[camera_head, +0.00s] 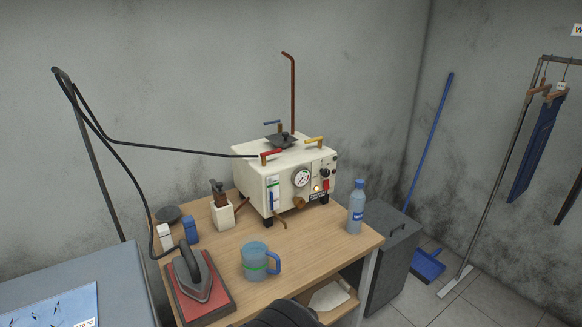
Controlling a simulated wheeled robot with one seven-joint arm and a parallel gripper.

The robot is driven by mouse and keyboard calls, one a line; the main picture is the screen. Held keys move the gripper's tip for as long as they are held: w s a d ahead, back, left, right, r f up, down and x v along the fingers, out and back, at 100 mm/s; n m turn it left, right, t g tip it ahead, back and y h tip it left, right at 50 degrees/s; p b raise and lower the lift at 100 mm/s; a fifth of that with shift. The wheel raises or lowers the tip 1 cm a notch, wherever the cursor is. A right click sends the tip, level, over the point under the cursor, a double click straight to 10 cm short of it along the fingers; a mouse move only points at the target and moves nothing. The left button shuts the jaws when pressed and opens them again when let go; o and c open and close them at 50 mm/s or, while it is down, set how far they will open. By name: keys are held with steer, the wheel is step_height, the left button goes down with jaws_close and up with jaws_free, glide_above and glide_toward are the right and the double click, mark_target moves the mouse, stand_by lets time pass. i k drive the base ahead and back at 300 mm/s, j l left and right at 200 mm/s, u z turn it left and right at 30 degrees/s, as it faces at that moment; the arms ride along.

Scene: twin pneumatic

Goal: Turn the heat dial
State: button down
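The white boiler unit (255,172) stands at the back of the wooden table, its front panel facing right and toward me. A steam iron (194,277) rests on a red pad at the table's front left. A dark rounded part of my arm shows at the bottom edge; my gripper's fingers are not in view.
A black hose runs from the boiler over a stand to the iron. A grey cabinet (390,258) stands right of the table.

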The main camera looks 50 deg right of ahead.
mark_target(326, 173)
steer(key=z, duration=1.8)
steer(key=u, duration=2.2)
steer(key=k+l+u, duration=0.15)
steer(key=l, duration=0.3)
steer(key=l+u, duration=0.1)
steer(key=l, duration=0.35)
steer(key=k+l+u, duration=0.15)
steer(key=l, duration=0.25)
steer(key=k+l+u, duration=0.15)
steer(key=l, duration=0.25)
